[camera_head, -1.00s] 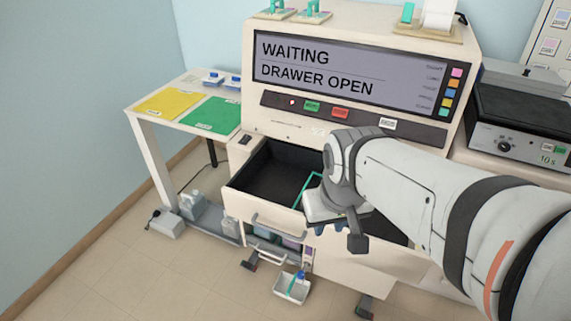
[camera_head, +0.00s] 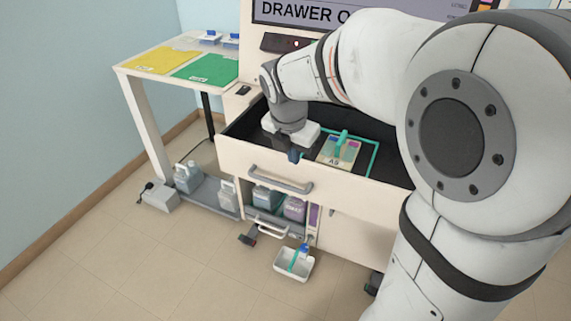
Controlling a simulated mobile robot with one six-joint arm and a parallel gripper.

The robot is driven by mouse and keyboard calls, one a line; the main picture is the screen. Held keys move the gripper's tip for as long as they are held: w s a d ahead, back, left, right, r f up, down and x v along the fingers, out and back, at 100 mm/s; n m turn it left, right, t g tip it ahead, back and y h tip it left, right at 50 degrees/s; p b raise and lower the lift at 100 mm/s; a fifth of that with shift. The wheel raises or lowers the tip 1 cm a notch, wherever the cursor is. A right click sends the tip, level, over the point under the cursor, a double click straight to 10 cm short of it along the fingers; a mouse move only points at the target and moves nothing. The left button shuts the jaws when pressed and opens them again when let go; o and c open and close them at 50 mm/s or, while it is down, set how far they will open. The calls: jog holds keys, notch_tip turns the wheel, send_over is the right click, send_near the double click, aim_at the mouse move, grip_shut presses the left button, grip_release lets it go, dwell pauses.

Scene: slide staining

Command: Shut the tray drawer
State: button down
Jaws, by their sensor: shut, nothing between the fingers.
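The tray drawer (camera_head: 232,150) of the staining machine stands pulled out, its black inside showing. On its floor, right of my gripper, sits a slide tray marked A9 (camera_head: 338,153) with a green handle, within a green outline. The drawer's grey bar handle (camera_head: 280,180) is on its front face. My gripper (camera_head: 294,155) is shut and empty. In the picture it lies over the drawer, just behind the front panel's top edge and above the handle. I cannot tell whether it touches the panel. The machine's screen (camera_head: 300,12) is partly cut off and reads "DRAWER O".
A side table (camera_head: 133,73) with yellow and green mats stands at the left. Below the drawer are bottles (camera_head: 265,195), a lower handle and a small white bin (camera_head: 293,266) on the floor. The floor in front at the left is clear. My arm covers the right side.

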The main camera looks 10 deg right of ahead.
aim_at(294, 178)
jog(key=shift+n, duration=0.9)
jog(key=b+x, duration=0.1)
jog(key=x, duration=0.2)
jog(key=b+x, duration=0.1)
jog(key=x, duration=0.3)
jog(key=b+x, duration=0.1)
jog(key=x, duration=0.3)
jog(key=shift+w+a+f+b, duration=0.1)
jog(key=shift+w+a+b, duration=0.1)
jog(key=shift+w+b, duration=0.2)
